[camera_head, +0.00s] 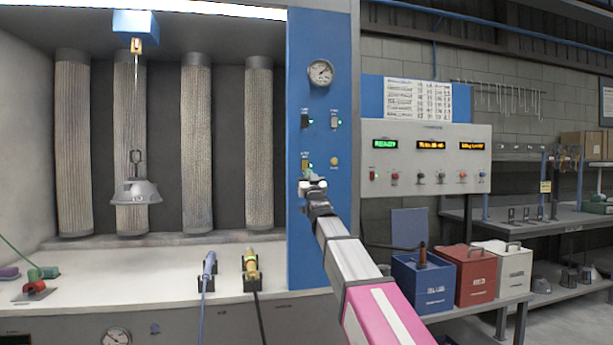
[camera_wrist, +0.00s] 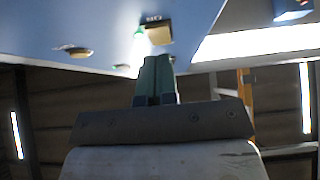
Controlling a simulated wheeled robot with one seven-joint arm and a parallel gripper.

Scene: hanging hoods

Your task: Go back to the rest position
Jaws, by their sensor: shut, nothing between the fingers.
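My gripper (camera_head: 311,184) is at the end of my extended arm, in front of the blue panel (camera_head: 318,120) at the right side of the booth. Its fingers are shut and empty. In the wrist view my gripper (camera_wrist: 155,75) points at the panel, close to a switch with a lit green lamp (camera_wrist: 139,42). I cannot tell whether the fingertips touch the switch. In the head view the lowest switch (camera_head: 306,164) on the panel is just above the gripper.
A grey hood (camera_head: 136,191) hangs from a hook in the booth. Two tools, one blue (camera_head: 208,265) and one yellow (camera_head: 250,262), stand in holders on the ledge. Blue (camera_head: 422,284), red (camera_head: 470,275) and white (camera_head: 506,268) boxes stand on a bench right of my arm.

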